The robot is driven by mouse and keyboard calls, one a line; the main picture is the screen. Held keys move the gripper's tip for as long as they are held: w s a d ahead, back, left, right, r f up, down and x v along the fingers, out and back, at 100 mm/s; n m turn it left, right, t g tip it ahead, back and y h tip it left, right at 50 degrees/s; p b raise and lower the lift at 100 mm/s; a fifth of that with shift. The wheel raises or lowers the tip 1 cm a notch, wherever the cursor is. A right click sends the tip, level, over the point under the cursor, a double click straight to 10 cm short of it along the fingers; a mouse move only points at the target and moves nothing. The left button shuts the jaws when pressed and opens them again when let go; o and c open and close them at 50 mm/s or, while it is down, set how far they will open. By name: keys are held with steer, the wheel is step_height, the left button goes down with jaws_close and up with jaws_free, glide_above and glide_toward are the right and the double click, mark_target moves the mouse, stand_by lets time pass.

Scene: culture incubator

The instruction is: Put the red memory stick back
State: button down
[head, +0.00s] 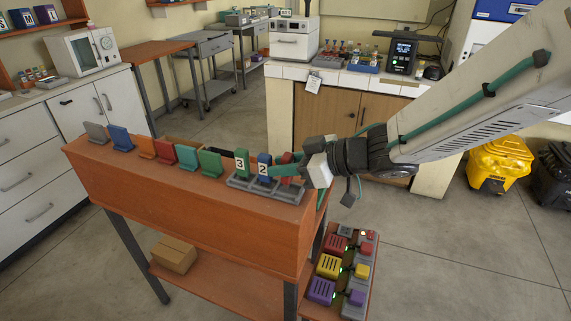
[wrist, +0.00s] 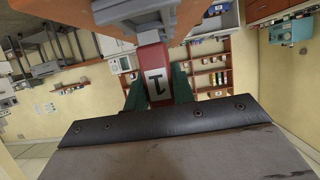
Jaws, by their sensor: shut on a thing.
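The red memory stick (wrist: 156,82), marked 1, is between the green fingers of my gripper (wrist: 158,90) in the wrist view. Its far end meets a grey block at the top of that view; how deep it sits there I cannot tell. In the head view my gripper (head: 284,170) is at the right end of the grey holder (head: 262,191) on the wooden stand. The red stick (head: 286,158) shows only in part there, behind the fingers. A green stick (head: 241,163) marked 3 and a blue stick (head: 264,163) marked 2 stand upright to its left.
Several coloured pieces, including a blue one (head: 121,139), stand in a row along the wooden stand (head: 180,205). A low unit (head: 342,275) with coloured blocks and cables stands at its right. A cardboard box (head: 173,254) lies on the lower shelf.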

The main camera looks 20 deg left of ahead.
steer(key=shift+f, duration=0.1)
steer(key=shift+f, duration=0.5)
steer(key=c, duration=1.2)
jaws_free()
steer(key=shift+r, duration=0.1)
steer(key=shift+r, duration=0.35)
steer(key=v, duration=1.2)
steer(key=shift+r, duration=0.2)
steer(key=shift+w, duration=0.1)
